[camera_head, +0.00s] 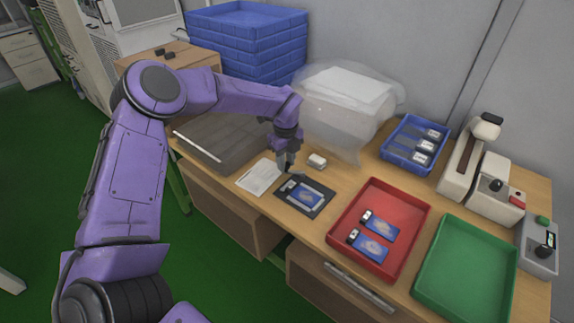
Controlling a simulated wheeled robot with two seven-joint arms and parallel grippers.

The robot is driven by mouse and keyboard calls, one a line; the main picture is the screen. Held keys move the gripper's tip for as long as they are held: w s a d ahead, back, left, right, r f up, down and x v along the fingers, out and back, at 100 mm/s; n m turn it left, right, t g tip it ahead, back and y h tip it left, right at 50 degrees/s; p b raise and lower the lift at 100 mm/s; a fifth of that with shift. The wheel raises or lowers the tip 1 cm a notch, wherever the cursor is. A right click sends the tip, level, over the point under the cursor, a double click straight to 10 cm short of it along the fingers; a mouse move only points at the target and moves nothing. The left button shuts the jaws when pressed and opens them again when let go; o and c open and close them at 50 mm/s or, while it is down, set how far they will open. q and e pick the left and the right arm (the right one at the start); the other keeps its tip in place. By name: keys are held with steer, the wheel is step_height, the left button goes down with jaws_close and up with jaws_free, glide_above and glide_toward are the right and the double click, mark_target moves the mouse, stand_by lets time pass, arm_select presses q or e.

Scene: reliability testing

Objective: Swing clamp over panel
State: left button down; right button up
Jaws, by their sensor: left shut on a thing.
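A blue panel (305,194) with light edges lies flat on a dark fixture plate (317,209) on the table. My left gripper (287,172) comes down from above at the far left corner of the plate. Its fingers are shut on a small dark part there, which looks like the clamp; the fingers and the small size hide most of it. I cannot tell how far the clamp lies over the panel. My right gripper is not in view.
A red tray (402,207) with two blue panels and an empty green tray (466,272) stand to the right. A blue bin (428,134) holds several parts. A white sheet (259,177) and a small white block (317,160) lie near the gripper.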

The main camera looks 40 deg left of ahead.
mark_target(290, 171)
arm_select(q)
steer(key=d+n+b, duration=0.1)
steer(key=n+b, duration=0.2)
steer(key=b, duration=0.1)
steer(key=s+d+n+b, duration=0.1)
steer(key=n+b, duration=0.2)
steer(key=b, duration=0.1)
steer(key=s+d+n+b, duration=0.1)
steer(key=n+b, duration=0.2)
steer(key=b, duration=0.1)
steer(key=shift+s+d+f, duration=0.2)
steer(key=shift+s+f, duration=0.05)
steer(key=shift+d+r+n+b, duration=0.15)
steer(key=shift+d+n+b, duration=0.05)
steer(key=shift+n+b, duration=0.45)
steer(key=shift+d+r+n+b, duration=0.15)
steer(key=shift+d+n+b, duration=0.05)
steer(key=shift+n+b, duration=0.4)
steer(key=c, duration=0.8)
jaws_free()
steer(key=shift+d, duration=0.1)
steer(key=shift+c, duration=0.2)
step_height(290, 171, up, 11)
steer(key=p, duration=0.1)
steer(key=shift+f, duration=0.2)
steer(key=shift+s, duration=0.1)
